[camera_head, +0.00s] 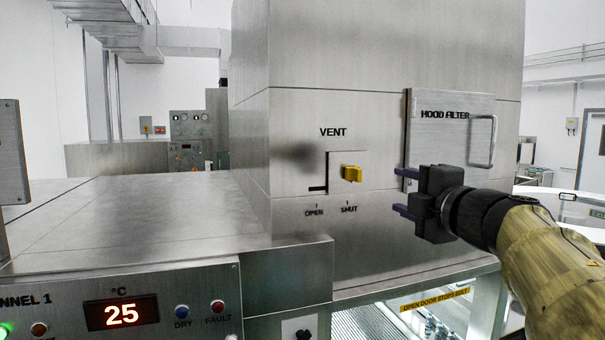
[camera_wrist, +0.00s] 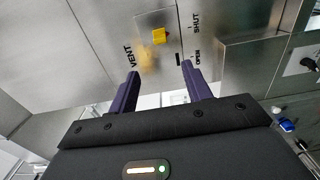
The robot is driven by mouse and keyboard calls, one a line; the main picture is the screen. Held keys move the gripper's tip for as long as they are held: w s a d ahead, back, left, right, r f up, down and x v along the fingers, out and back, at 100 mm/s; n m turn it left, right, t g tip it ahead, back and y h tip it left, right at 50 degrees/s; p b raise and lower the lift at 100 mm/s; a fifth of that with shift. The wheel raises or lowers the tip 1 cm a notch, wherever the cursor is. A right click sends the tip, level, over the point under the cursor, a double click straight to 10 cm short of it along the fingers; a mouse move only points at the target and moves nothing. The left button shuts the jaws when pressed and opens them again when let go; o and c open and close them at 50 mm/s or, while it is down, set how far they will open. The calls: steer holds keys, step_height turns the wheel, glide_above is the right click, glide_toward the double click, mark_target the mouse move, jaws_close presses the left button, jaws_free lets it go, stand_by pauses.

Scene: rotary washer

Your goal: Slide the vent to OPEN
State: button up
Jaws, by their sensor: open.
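The vent's yellow knob (camera_head: 351,173) sits on a small metal slide plate at the right, above the SHUT mark (camera_head: 349,209). The dark slot end (camera_head: 318,189) shows at the left, above the OPEN mark (camera_head: 314,213). My gripper (camera_head: 399,191) is open and empty, to the right of the knob and apart from it, with its two purple fingers one above the other. In the wrist view the knob (camera_wrist: 158,36) shows beyond and between the fingertips of my gripper (camera_wrist: 160,70).
The hood filter door (camera_head: 450,140) with its bar handle (camera_head: 482,141) is close behind my gripper. A control panel (camera_head: 125,300) with a 25 °C display is at lower left. The flat metal top (camera_head: 140,220) left of the hood is clear.

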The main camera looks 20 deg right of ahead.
mark_target(361, 177)
steer(key=shift+w, duration=0.1)
steer(key=w+p, duration=0.1)
steer(key=w, duration=0.4)
steer(key=w+p, duration=0.2)
steer(key=w, duration=0.4)
steer(key=w+p, duration=0.1)
steer(key=w, duration=0.5)
steer(key=shift+w+a+p, duration=0.15)
steer(key=shift+a+p, duration=0.15)
jaws_close()
